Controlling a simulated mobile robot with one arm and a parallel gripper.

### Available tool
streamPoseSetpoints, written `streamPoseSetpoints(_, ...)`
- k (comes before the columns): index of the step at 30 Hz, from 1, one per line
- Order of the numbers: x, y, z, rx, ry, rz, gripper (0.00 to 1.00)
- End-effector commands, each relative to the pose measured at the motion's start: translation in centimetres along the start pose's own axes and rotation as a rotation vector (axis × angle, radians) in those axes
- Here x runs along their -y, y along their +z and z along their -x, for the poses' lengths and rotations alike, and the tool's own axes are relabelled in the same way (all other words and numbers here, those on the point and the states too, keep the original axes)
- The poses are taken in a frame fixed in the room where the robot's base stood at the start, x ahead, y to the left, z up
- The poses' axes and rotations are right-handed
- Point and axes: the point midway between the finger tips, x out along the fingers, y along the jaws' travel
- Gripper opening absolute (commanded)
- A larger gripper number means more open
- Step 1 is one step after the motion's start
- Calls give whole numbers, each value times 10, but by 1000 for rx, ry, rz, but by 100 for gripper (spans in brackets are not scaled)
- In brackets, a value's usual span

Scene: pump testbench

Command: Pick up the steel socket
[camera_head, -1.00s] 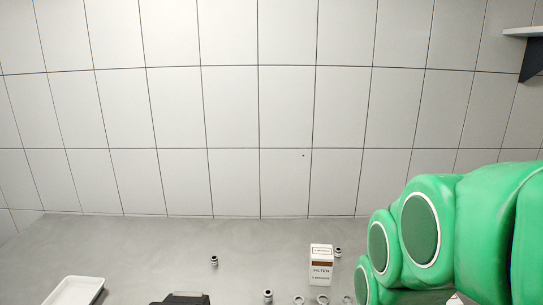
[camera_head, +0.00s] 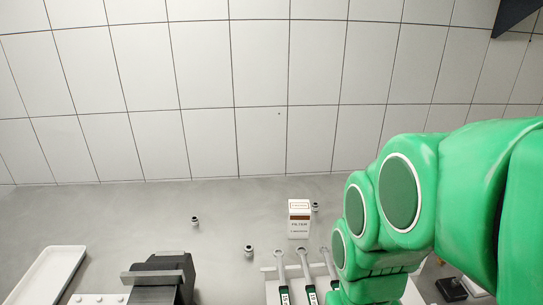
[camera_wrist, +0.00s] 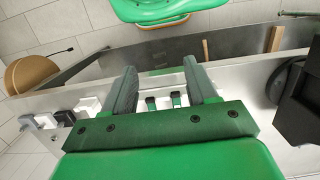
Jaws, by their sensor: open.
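Three small metallic cylindrical pieces with dark bands stand on the grey bench in the head view: one at left (camera_head: 195,220), one nearer the front (camera_head: 249,251), and one beside the filter box (camera_head: 315,206). I cannot tell which, if any, is the steel socket. My gripper (camera_wrist: 160,68) is open in the wrist view, with nothing held between its two grey-green fingers. None of these pieces is identifiable in the wrist view. In the head view my green arm covers the right side, and the fingers are not seen.
The filter box (camera_head: 299,230) stands at the back of the bench. Several wrench-like tools (camera_head: 282,268) lie in front of it. A dark clamp-like block (camera_head: 160,272) and a white tray (camera_head: 42,277) are at left. The bench between block and tools is mostly clear.

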Motion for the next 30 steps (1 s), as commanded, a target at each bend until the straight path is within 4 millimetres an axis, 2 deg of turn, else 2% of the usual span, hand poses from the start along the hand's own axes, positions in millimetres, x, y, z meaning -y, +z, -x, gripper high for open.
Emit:
streamPoseSetpoints(9,0,6,47,-6,1,1,58)
streamPoseSetpoints(20,-17,-30,64,23,79,122,58)
streamPoseSetpoints(30,-40,-94,94,63,201,303,58)
